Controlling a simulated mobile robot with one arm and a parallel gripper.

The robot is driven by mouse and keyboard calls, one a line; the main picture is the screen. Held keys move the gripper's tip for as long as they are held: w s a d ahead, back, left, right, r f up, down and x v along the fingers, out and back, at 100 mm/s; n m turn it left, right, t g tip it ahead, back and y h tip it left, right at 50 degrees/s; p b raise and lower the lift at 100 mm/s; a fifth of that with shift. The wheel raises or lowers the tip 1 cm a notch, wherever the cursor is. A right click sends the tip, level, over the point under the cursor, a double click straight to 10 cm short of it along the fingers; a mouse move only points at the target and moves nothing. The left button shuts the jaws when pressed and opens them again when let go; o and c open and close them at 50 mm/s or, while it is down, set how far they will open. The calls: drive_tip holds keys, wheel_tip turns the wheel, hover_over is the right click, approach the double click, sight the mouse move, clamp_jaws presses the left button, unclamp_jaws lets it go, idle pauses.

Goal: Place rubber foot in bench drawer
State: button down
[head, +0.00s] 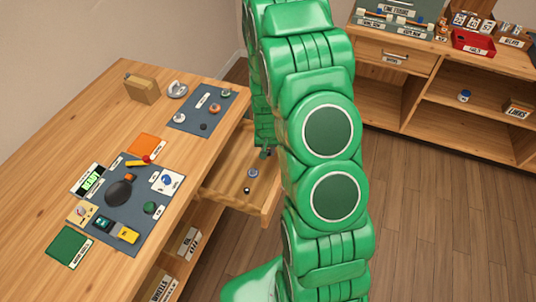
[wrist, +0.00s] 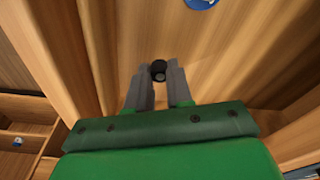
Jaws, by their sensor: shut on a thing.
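The rubber foot (wrist: 158,70) is a small black cylinder with a grey end face, held between the two grey fingertips of my gripper (wrist: 157,78) in the wrist view. The gripper is shut on it. The bench drawer (head: 222,191) stands pulled out from the wooden bench in the head view. My gripper (head: 265,154) shows there as a small dark shape at the drawer's far right, partly hidden by my green arm. Wooden drawer surfaces surround the fingers in the wrist view; I cannot tell whether the foot touches the wood.
In the drawer lie a blue-grey round part (head: 252,173) and a small dark part (head: 247,190). The bench top (head: 60,165) carries a dark mat (head: 125,225) with phone parts, and a smaller mat behind. A shelf unit (head: 450,110) stands at the back right, with open floor before it.

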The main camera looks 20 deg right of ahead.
drive_tip(key=shift+f, duration=1.45)
drive_tip(key=c, duration=1)
unclamp_jaws()
drive_tip(key=shift+f, duration=0.15)
drive_tip(key=shift+s+r, duration=0.65)
drive_tip(key=shift+r, duration=5.5)
drive_tip(key=s+a+r+n+g, duration=0.1)
drive_tip(key=s+a+r, duration=0.3)
drive_tip(key=s+r, duration=0.3)
drive_tip(key=s+a+r+n, duration=0.1)
drive_tip(key=s+a+r, duration=0.35)
drive_tip(key=r, duration=0.55)
drive_tip(key=s+a+r+n, duration=0.1)
drive_tip(key=s+r, duration=0.2)
drive_tip(key=s, duration=0.4)
drive_tip(key=s+a+r+n+g, duration=0.1)
drive_tip(key=s+r, duration=0.3)
drive_tip(key=s, duration=0.3)
drive_tip(key=s+a+r+g, duration=0.1)
drive_tip(key=s+r, duration=0.2)
drive_tip(key=s, duration=0.3)
drive_tip(key=shift+s+a+r+n+y, duration=0.2)
drive_tip(key=shift+s+r+n+y, duration=0.1)
drive_tip(key=shift+s+n, duration=0.1)
